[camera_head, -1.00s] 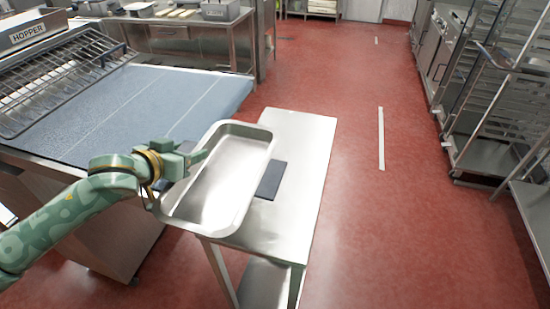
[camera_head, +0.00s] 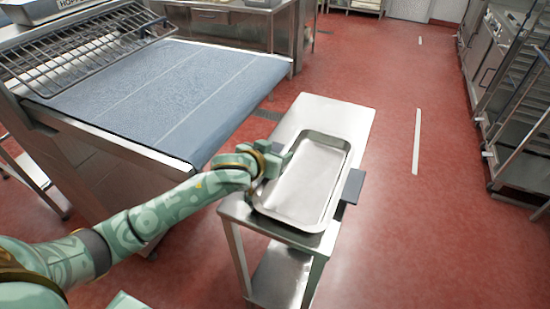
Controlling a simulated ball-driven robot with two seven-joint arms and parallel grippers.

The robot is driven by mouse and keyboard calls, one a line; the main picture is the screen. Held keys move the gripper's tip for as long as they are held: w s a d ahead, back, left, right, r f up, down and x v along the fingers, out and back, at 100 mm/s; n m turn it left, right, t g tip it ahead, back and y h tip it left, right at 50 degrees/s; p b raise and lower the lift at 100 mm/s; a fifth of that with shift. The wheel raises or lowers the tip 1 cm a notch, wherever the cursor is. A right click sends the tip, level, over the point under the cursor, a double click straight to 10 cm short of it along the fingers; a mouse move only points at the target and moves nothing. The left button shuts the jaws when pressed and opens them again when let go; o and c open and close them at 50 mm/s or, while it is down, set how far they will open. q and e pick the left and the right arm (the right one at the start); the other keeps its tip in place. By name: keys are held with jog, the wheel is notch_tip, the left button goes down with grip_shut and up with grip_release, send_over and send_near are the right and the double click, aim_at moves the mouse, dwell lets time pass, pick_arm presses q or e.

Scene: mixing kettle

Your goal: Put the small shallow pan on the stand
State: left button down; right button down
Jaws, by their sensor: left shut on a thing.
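The small shallow pan (camera_head: 303,180) is a rectangular silver metal tray with a raised rim, empty, and looks roughly level. It is over the near part of the stand (camera_head: 342,112), a narrow steel table with a lower shelf. I cannot tell whether it touches the top or hovers just above it. My left gripper (camera_head: 281,163) is shut on the pan's left rim.
A conveyor with a blue belt (camera_head: 165,95) stands to the left. Steel racks (camera_head: 525,130) stand at the right. The red floor (camera_head: 430,220) between is clear.

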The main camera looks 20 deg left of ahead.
pick_arm(q)
jog(key=shift+f, duration=0.5)
jog(key=shift+r, duration=0.1)
jog(key=c, duration=0.9)
grip_release()
jog(key=o, duration=0.4)
jog(key=p+v, duration=0.3)
jog(key=v, duration=0.9)
